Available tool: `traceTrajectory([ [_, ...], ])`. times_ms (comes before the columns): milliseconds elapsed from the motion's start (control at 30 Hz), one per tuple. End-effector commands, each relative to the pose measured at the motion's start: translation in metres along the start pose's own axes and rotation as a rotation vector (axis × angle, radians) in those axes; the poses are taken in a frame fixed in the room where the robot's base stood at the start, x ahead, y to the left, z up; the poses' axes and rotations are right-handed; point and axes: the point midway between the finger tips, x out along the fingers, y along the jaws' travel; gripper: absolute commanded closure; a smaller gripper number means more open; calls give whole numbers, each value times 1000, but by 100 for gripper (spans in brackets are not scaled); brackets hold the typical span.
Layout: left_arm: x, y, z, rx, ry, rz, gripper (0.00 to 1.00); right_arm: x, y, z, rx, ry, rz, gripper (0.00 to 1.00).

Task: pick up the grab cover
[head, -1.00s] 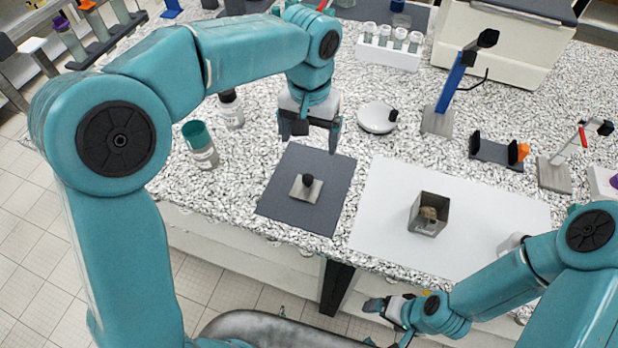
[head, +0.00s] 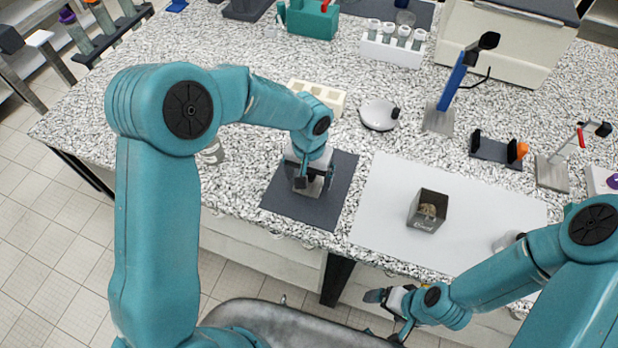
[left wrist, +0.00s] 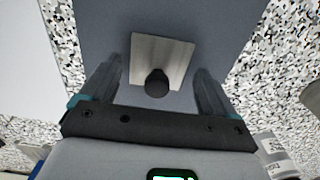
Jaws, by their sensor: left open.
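The grab cover is a small square metal plate with a black knob. In the left wrist view the cover (left wrist: 172,56) lies on the dark grey mat (left wrist: 222,20), between and just ahead of the two fingers. In the head view the cover (head: 312,188) is mostly hidden by my left gripper (head: 308,178), which is over it on the mat (head: 335,205). The left gripper (left wrist: 158,85) is open, its fingers on either side of the knob, not closed on it. My right gripper (head: 385,305) hangs low at the counter's front edge, and its jaws are unclear.
A dark square box (head: 427,211) with a brown lump in it stands on a white sheet (head: 380,215) to the right. A round white dish (head: 379,115), a blue-post stand (head: 450,85) and a cream block (head: 317,97) stand behind. The counter's front edge is close.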

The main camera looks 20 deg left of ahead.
Motion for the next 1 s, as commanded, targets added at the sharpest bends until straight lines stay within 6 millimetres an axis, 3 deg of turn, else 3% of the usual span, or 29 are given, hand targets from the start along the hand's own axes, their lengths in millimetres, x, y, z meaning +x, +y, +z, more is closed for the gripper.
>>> traceTrajectory([
  [300, 9, 0, 0, 0, 1, 1, 11, -1, 0, 0, 0, 0, 0, 10],
  [467, 9, 0, 0, 0, 0, 1, 61, -1, 0, 0, 0, 0, 0, 10],
  [800, 6, 0, -1, 0, 1, 0, 61, -1, 0, 0, 0, 0, 0, 10],
  [1000, -14, 0, -1, -1, 5, 0, 61, 3, 1, 0, 0, 0, 0, 10],
])
